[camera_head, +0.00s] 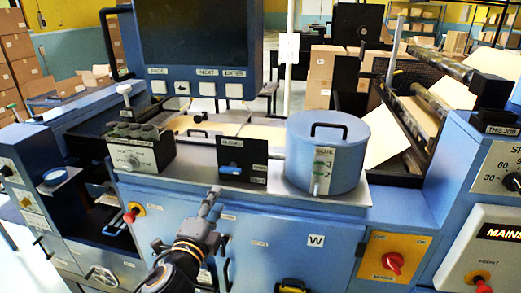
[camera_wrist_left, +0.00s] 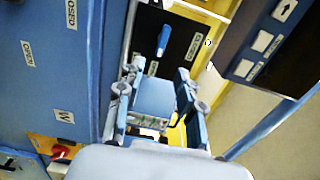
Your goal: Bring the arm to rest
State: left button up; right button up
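My left arm comes in from the bottom of the head view, and its gripper (camera_head: 212,200) points up and away in front of the blue machine cabinet. The gripper is just below the black panel (camera_head: 257,179) with the blue lever (camera_head: 231,170). In the left wrist view the two fingers of the left gripper (camera_wrist_left: 160,85) stand apart with nothing seen held between them. The blue lever (camera_wrist_left: 163,40) shows beyond the fingertips there, apart from them. My right gripper is in neither view.
A blue lidded pot (camera_head: 327,158) stands right of the panel, and a dial box (camera_head: 139,150) stands left. A large screen (camera_head: 196,35) rises behind. Red knobs (camera_head: 392,262) stick out on the cabinet front. A slanted roller (camera_head: 432,103) and paper are at the right.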

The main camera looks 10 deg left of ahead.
pick_arm(q)
jog(key=s+a+f+n+g+y, duration=0.2)
jog(key=s+f+n+g, duration=0.65)
jog(key=f, duration=0.65)
jog(key=s+d+f+n+g+h, duration=0.1)
jog(key=s+f+n+g, duration=0.3)
jog(key=s, duration=0.6)
jog(key=s+f+n+g+h, duration=0.15)
jog(key=s+f+n, duration=0.35)
jog(key=s, duration=0.5)
notch_tip(320, 180, down, 34)
jog(key=s+m+g+b, duration=0.1)
jog(key=s+g+b, duration=0.1)
jog(key=b, duration=0.5)
jog(key=s+a+f+b, duration=0.1)
jog(key=s+f+b, duration=0.2)
jog(key=s+f, duration=0.5)
jog(key=s+a+f+g+y+b, duration=0.1)
jog(key=s+f+b, duration=0.2)
jog(key=s+f, duration=0.6)
notch_tip(320, 180, down, 6)
jog(key=shift+a+r, duration=0.1)
jog(key=shift+a, duration=0.25)
